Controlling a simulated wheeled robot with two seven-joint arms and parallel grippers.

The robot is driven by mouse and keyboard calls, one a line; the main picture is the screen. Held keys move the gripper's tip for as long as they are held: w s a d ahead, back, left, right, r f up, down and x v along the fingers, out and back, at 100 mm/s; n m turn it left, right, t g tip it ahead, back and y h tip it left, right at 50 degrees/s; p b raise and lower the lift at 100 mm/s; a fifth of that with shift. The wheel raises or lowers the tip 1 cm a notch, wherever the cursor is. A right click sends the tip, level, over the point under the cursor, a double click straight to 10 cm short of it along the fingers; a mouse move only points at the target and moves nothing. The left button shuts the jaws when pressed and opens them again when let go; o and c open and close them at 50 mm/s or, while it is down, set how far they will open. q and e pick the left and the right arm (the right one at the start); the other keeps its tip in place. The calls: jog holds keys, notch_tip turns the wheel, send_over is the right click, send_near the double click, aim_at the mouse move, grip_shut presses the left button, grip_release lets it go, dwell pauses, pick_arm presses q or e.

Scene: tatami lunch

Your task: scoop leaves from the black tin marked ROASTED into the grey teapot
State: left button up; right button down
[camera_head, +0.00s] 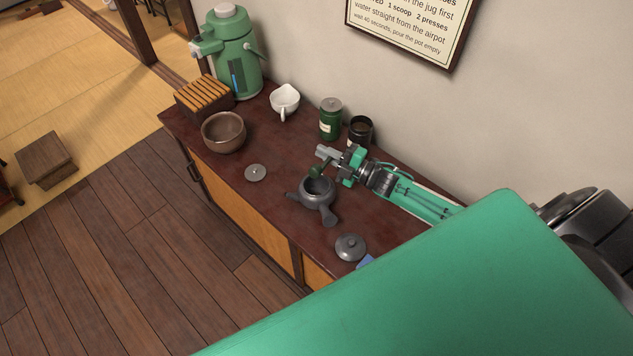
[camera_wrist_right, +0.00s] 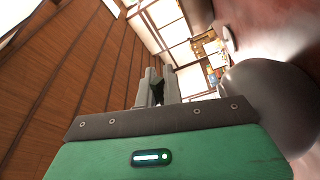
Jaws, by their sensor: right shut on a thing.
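The grey teapot (camera_head: 309,202) stands open on the dark red counter, its handle pointing toward the front. My right gripper (camera_head: 327,155) is just behind and above it, shut on a small dark scoop (camera_head: 316,172). The scoop's end is over or beside the teapot's opening; I cannot tell whether it holds leaves. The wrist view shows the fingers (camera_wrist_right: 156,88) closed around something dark. The black tin (camera_head: 361,129) stands open near the wall behind the gripper, partly hidden; its label is not readable. My left gripper is not in view.
A lidded green tin (camera_head: 330,120) stands beside the black one. A white jug (camera_head: 285,101), brown bowl (camera_head: 224,133), slatted box (camera_head: 203,95) and green airpot (camera_head: 232,55) stand farther left. A loose flat lid (camera_head: 256,173) and the pot lid (camera_head: 350,247) lie on the counter (camera_head: 280,148).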

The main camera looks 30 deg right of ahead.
jog(key=shift+r+m+p, duration=0.15)
jog(key=shift+m+p, duration=0.25)
jog(key=shift+m, duration=0.3)
dwell(0.4)
